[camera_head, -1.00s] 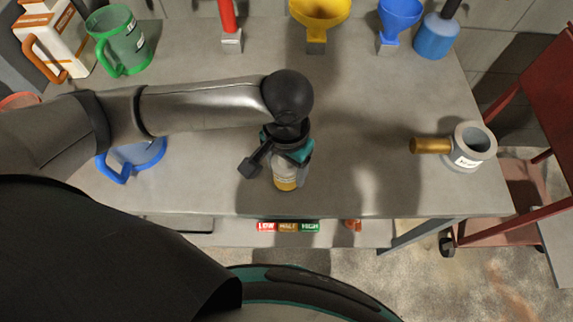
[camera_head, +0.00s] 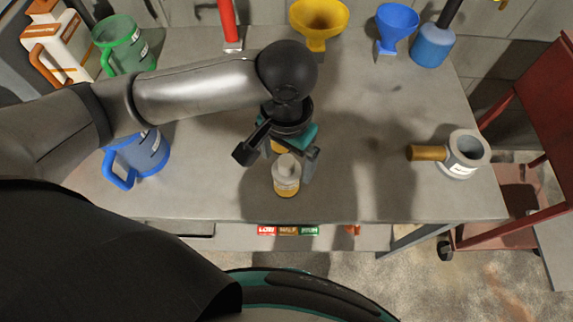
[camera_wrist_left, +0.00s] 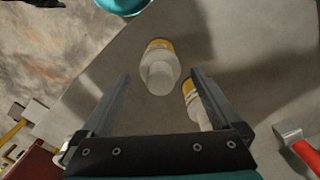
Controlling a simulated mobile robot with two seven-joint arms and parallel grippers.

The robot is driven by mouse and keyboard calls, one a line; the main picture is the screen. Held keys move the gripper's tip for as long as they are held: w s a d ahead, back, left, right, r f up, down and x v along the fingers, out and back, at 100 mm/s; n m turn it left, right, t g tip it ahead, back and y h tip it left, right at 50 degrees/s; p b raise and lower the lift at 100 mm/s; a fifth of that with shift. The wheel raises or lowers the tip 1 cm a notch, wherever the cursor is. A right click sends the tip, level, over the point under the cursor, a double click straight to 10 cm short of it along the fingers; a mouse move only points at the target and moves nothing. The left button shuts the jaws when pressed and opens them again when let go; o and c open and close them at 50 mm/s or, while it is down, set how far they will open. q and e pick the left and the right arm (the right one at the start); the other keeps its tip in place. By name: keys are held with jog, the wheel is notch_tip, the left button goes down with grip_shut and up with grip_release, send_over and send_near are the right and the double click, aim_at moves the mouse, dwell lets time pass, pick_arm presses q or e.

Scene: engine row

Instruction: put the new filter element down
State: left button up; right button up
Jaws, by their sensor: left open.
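My left gripper (camera_head: 278,157) is open and empty. A white cylinder with a label and yellow bottom band (camera_head: 286,176) stands upright on the bench just in front of it. In the left wrist view this white and yellow piece (camera_wrist_left: 158,70) shows ahead, between the tips of the open fingers. A second, similar piece (camera_wrist_left: 193,97) is beside the right finger and partly hidden by it. In the head view only a yellow bit of it (camera_head: 279,147) shows under the gripper. I cannot tell by looks which one is the new filter element. My right gripper is not in view.
A yellow funnel (camera_head: 319,22), a blue funnel (camera_head: 396,28) and a blue bottle (camera_head: 433,46) line the back. A blue jug (camera_head: 140,158) and a green jug (camera_head: 122,48) are left.

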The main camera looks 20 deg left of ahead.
pick_arm(q)
notch_tip(320, 180, up, 5)
jog(key=shift+r+p, duration=0.15)
jog(key=shift+p, duration=0.45)
